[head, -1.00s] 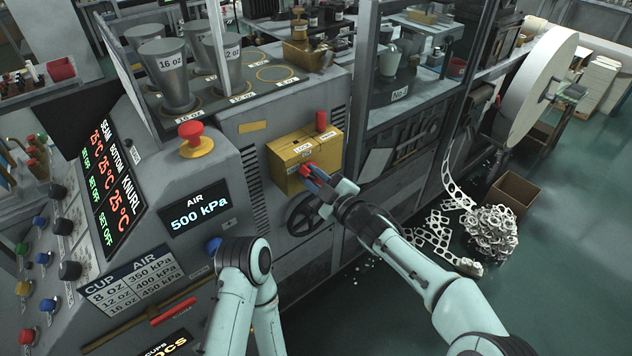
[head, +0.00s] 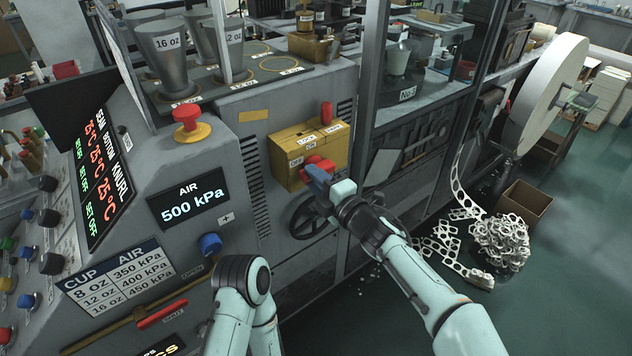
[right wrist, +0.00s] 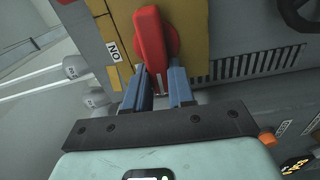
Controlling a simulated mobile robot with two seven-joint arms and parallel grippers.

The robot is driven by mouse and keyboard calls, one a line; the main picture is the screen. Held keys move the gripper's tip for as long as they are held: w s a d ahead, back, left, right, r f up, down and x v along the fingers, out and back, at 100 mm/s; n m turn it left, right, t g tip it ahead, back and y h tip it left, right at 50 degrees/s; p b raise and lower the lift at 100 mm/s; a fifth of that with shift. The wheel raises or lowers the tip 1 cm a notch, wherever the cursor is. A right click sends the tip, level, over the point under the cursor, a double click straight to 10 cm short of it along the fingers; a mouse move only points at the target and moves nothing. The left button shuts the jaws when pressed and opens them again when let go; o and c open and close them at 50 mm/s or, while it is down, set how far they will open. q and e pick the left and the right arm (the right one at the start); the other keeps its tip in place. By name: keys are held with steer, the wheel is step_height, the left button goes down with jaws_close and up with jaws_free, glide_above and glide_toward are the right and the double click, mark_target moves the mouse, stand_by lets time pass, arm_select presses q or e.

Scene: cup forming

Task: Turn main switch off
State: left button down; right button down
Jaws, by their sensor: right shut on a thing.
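The main switch is a red rotary handle (head: 321,162) on the front of a yellow box (head: 283,160) on the machine. It also shows in the right wrist view (right wrist: 150,40), with an ON label on the yellow face to its left. My right gripper (head: 316,176) has its blue fingers on the handle. In the right wrist view the fingers (right wrist: 158,88) sit on either side of the handle's near end, shut on it. They cover part of the handle in the head view. My left arm shows at the bottom middle, but its gripper is out of view.
A dark handwheel (head: 308,218) is just below the box and my right gripper. A red mushroom button (head: 187,117) and a blue knob (head: 210,243) are on the left panel. A scrap pile (head: 500,240) lies on the floor right.

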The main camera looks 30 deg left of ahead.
steer(key=shift+r+n, duration=0.1)
steer(key=shift+n, duration=0.3)
steer(key=c, duration=1)
jaws_free()
steer(key=shift+o, duration=0.2)
steer(key=b+v, duration=0.2)
steer(key=v, duration=1.1)
steer(key=shift+b, duration=0.3)
steer(key=shift+s+d, duration=0.1)
